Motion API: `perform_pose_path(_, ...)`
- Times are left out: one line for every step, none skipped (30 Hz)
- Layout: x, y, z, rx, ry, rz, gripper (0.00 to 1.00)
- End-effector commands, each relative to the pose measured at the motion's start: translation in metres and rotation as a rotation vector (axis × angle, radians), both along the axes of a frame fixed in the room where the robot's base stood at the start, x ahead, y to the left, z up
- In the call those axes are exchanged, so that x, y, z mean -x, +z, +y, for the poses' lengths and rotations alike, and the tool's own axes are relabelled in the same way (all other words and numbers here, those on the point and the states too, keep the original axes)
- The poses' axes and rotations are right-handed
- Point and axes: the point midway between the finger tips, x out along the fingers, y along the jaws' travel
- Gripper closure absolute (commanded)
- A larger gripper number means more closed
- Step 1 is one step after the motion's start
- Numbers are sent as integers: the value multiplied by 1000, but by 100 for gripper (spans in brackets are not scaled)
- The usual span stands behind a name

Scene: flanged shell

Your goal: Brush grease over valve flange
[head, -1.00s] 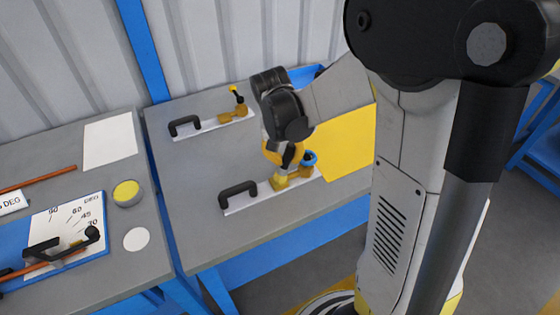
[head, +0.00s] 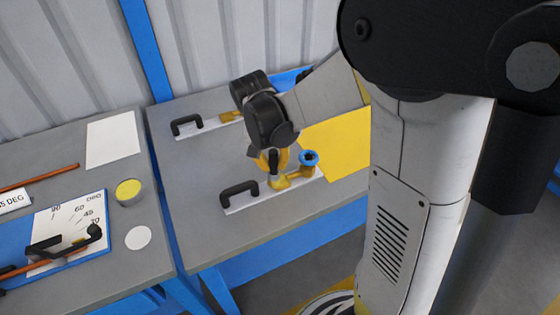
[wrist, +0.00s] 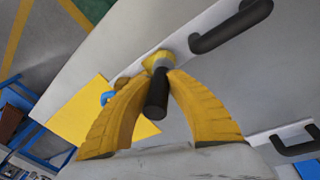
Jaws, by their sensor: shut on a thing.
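A black handle (head: 240,192) rises from the valve's plate. A second plate with a black handle (head: 187,124) lies behind, partly hidden by my arm. A yellow sheet (head: 338,145) lies right of the flange. The left table holds a blue angle board (head: 70,258) and a white disc (head: 138,238).

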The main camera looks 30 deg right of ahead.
Motion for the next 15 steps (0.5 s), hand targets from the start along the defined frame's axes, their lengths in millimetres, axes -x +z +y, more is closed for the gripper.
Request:
perform_pose_path(0,0,5,0,3,1,100)
perform_pose_path(0,1,7,0,2,0,100)
perform_pose_path(0,1,9,0,1,0,100)
perform_pose_path(0,1,10,0,0,0,100)
perform_pose_path(0,1,11,0,0,0,100)
perform_pose_path(0,1,11,0,0,0,100)
perform_pose_path(0,1,11,0,0,0,100)
perform_pose_path(0,1,11,0,-1,0,100)
perform_pose_path(0,1,11,0,-1,0,100)
perform_pose_path(0,1,11,0,-1,0,100)
perform_pose_path(0,1,11,0,0,0,100)
perform_pose_path(0,1,11,0,0,0,100)
perform_pose_path(0,2,11,0,0,0,100)
perform_pose_path(0,3,11,0,0,0,100)
perform_pose_path(0,5,11,0,0,0,100)
